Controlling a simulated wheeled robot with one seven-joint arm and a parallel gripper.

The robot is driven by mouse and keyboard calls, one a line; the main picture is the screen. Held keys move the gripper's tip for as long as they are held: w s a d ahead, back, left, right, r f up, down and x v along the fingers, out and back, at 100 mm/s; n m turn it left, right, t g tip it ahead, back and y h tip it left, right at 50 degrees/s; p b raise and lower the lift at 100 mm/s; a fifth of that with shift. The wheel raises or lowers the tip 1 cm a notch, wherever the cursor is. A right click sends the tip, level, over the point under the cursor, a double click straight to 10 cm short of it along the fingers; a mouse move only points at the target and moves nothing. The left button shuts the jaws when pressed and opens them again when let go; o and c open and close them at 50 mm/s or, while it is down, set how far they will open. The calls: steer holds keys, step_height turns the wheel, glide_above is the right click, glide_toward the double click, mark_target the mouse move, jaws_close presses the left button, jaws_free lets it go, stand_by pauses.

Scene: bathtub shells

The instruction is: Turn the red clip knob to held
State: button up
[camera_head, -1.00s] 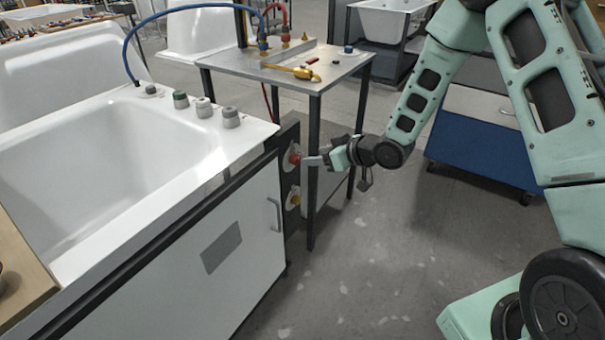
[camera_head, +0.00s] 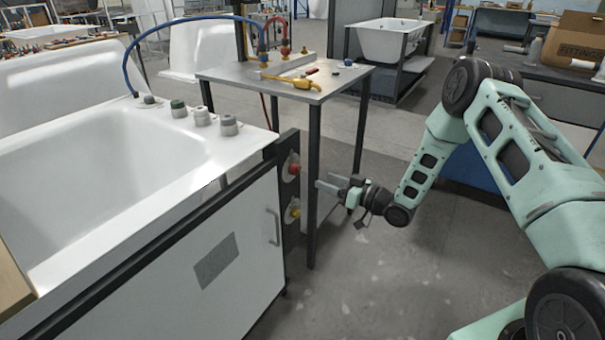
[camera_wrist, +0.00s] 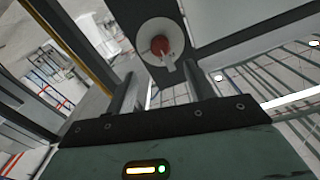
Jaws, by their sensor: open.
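The red clip knob (camera_head: 293,168) sits on the dark upright panel at the end of the bathtub frame. In the wrist view the red knob (camera_wrist: 160,46) shows on a round pale plate (camera_wrist: 148,30), with a light pointer directed down and slightly right. My gripper (camera_head: 320,186) is open and empty, a short way to the right of the knob and apart from it. In the wrist view its two fingers (camera_wrist: 163,88) stand apart, with the knob ahead, between and beyond their tips. A yellow knob (camera_head: 295,212) is on the same panel below the red one.
A metal side table (camera_head: 290,90) with a yellow tool (camera_head: 292,82) and hoses stands behind; its dark front leg (camera_head: 314,190) is close to my gripper. The white tub (camera_head: 120,150) and cabinet (camera_head: 200,270) fill the left. Floor in front is clear.

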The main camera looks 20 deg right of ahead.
mark_target(298, 171)
steer(key=x, duration=0.9)
steer(key=shift+w+a, duration=0.15)
steer(key=shift+a, duration=0.05)
steer(key=c, duration=1)
